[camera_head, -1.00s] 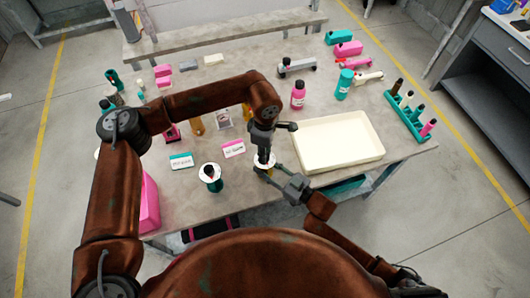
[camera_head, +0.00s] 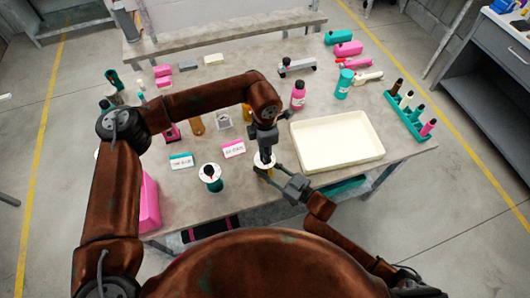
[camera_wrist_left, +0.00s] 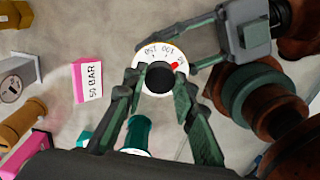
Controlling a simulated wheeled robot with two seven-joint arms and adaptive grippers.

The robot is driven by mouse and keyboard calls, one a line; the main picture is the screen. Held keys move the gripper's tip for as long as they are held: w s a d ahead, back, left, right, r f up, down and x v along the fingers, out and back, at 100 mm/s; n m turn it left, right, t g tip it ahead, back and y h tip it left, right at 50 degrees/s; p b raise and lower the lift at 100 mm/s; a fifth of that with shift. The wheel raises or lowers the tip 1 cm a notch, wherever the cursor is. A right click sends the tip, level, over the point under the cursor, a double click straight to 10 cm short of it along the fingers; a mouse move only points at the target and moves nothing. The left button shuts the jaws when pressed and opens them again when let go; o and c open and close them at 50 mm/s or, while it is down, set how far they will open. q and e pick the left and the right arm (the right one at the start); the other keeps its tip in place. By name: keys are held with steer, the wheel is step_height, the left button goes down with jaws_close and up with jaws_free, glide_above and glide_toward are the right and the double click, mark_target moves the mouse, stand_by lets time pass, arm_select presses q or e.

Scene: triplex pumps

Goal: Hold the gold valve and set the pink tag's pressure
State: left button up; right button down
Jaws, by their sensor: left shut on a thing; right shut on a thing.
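The gold valve (camera_head: 260,171) stands at the table's front edge, mostly hidden by my grippers. Its white dial (camera_wrist_left: 150,54) shows numbers 150, 100 and a partly hidden one at right, beside a red mark (camera_wrist_left: 176,66). My left gripper (camera_head: 265,156) points down from above, its fingers closed around the black knob (camera_wrist_left: 160,77) on the dial. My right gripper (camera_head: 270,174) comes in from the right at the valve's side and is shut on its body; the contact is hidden. The pink tag (camera_head: 233,149) stands left of the valve and reads 50 BAR in the left wrist view (camera_wrist_left: 87,80).
A teal valve (camera_head: 211,184) with a white dial and a teal-topped tag (camera_head: 181,160) stand to the left. A cream tray (camera_head: 338,160) lies close on the right. Bottles and a teal rack (camera_head: 408,118) are farther back and right.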

stand_by(0.5)
arm_select(q)
steer(key=o, duration=1.2)
steer(key=shift+c, duration=0.2)
steer(key=shift+r, duration=0.1)
step_height(320, 180, up, 12)
arm_select(e)
steer(key=c, duration=1.3)
jaws_free()
